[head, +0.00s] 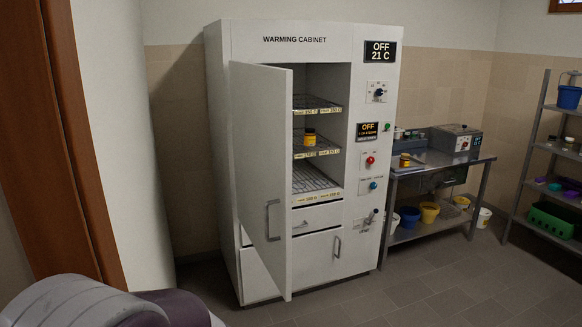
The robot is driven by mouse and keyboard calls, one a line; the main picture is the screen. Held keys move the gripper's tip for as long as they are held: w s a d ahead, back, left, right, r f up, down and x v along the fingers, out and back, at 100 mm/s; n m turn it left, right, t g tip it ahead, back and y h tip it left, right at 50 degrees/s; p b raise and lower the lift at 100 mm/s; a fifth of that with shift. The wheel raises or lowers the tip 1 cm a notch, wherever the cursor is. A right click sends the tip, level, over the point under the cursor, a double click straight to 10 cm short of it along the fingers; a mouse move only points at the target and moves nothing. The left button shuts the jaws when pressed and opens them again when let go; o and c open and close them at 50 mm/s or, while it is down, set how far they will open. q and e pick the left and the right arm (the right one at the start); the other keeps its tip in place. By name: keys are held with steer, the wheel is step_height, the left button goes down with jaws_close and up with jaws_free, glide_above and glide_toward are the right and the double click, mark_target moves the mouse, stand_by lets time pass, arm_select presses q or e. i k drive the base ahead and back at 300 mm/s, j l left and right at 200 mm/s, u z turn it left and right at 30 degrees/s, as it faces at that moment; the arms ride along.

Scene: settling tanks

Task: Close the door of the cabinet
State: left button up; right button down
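A grey bar handle (273,220) is on the door's lower right part. Inside are wire shelves, and a yellow jar with a dark lid (309,137) stands on the middle one. The door hides the left part of the inside. Neither of my grippers is in view.
A metal table (440,160) with a grey device and several buckets on its lower shelf stands right of the cabinet. A shelf rack (530,180) is at the far right. A brown door frame (75,150) is at the left. The floor (430,290) before the cabinet is clear.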

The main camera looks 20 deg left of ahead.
mark_target(261, 96)
steer(key=i+l+u, duration=0.1)
steer(key=i+u, duration=0.35)
steer(key=i+l+u, duration=0.4)
steer(key=i, duration=0.15)
steer(key=i+l+u, duration=0.45)
steer(key=i+j, duration=0.05)
steer(key=j, duration=0.05)
